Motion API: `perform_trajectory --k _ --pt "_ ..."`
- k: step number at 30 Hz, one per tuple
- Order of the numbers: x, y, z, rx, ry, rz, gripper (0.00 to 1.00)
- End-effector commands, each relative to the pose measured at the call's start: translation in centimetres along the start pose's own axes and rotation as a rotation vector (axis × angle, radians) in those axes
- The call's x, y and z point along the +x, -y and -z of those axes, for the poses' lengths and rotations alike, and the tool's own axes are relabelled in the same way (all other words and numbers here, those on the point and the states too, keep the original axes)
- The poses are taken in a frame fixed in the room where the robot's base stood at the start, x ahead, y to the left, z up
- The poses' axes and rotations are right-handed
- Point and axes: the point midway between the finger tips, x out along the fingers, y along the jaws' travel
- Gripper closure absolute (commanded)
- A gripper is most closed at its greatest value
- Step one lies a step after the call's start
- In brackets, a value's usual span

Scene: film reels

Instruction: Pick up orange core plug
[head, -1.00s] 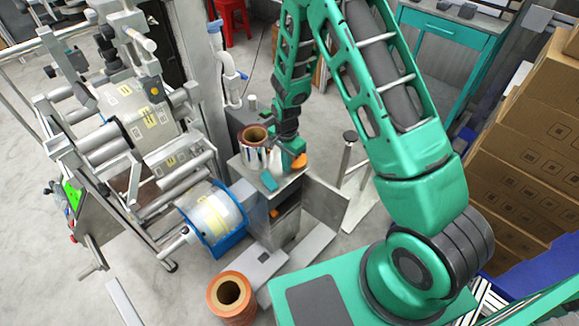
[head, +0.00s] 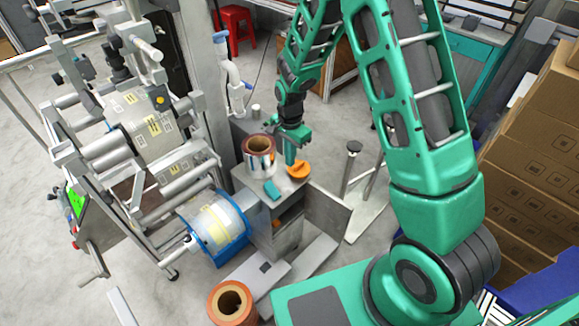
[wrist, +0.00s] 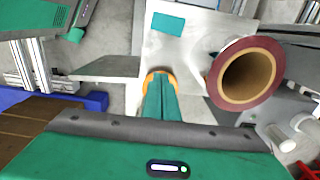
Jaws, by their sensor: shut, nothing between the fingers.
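The orange core plug (head: 299,170) lies on the top of the grey metal cabinet (head: 280,190), near its right edge. In the wrist view the orange core plug (wrist: 172,78) shows only as a rim around the far end of my gripper, which hides most of it. My gripper (head: 290,160) points down just left of the plug in the head view, with its green fingers together and nothing held. In the wrist view my gripper (wrist: 160,98) reaches over the plug; whether it touches it I cannot tell.
A reel with a brown core (head: 259,155) stands on the cabinet beside my gripper. A teal block (head: 272,188) lies at the cabinet's front. A roller machine (head: 140,120) stands left, stacked boxes (head: 545,150) right. An orange-brown roll (head: 232,302) sits lower down.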

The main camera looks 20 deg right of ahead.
Motion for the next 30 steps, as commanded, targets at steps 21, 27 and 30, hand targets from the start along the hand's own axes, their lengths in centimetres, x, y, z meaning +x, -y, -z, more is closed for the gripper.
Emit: perform_trajectory --k 21,27,30 --pt "0.7 -0.4 6.8 0.216 0.001 -0.003 0.25" --pt "2.9 -0.3 6.8 0.216 0.000 -0.001 0.25" --pt "3.4 -0.3 6.8 0.216 0.000 0.000 0.25"
